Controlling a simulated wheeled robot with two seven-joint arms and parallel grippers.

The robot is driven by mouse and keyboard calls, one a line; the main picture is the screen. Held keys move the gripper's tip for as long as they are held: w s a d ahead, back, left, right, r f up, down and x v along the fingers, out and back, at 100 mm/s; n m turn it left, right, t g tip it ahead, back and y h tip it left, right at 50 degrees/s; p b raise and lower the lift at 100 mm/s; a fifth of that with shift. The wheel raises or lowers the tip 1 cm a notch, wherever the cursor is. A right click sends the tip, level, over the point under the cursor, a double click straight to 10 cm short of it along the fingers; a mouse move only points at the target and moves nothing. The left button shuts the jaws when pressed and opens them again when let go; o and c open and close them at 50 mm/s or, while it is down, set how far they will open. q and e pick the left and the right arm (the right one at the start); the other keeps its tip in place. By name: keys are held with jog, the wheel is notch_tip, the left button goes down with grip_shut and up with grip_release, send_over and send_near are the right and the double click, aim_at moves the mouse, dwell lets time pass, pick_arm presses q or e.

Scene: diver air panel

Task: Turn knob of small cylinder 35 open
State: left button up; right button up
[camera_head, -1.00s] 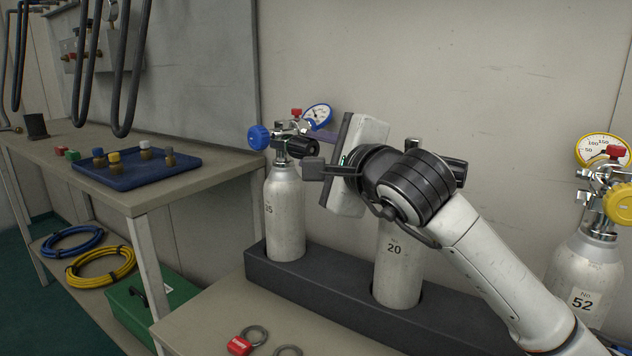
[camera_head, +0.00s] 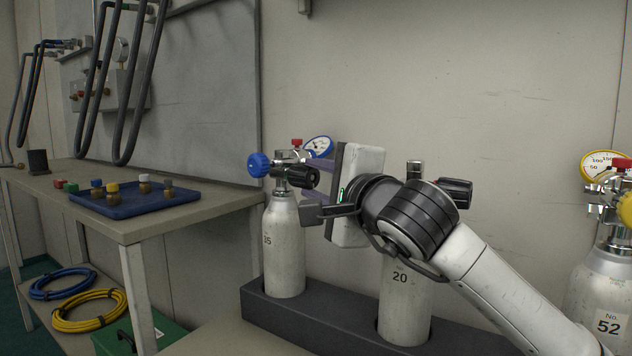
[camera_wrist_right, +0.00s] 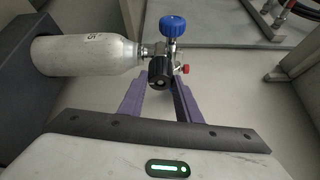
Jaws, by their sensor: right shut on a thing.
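Small cylinder 35 (camera_head: 284,245) is a pale grey bottle standing upright in the dark rack, its number partly readable. On its valve are a blue knob (camera_head: 259,164), a black knob (camera_head: 303,178), a small red cap (camera_head: 297,143) and a blue-rimmed gauge (camera_head: 319,147). My right gripper (camera_head: 314,186) is at the valve. In the right wrist view its purple fingers (camera_wrist_right: 160,82) are shut on the black knob (camera_wrist_right: 160,72), one on each side; the blue knob (camera_wrist_right: 172,27) is beyond, clear of them. My left gripper is not in view.
Cylinder 20 (camera_head: 405,300) stands in the same rack (camera_head: 335,317), behind my right arm. Cylinder 52 (camera_head: 600,300) with a yellow gauge stands at the far right. A bench (camera_head: 215,208) with a blue tray (camera_head: 135,204) is to the left. The wall (camera_head: 450,80) is close behind.

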jog(key=o, duration=1.1)
jog(key=shift+c, duration=0.2)
jog(key=p+v, duration=0.1)
jog(key=v, duration=0.9)
jog(key=shift+s, duration=0.15)
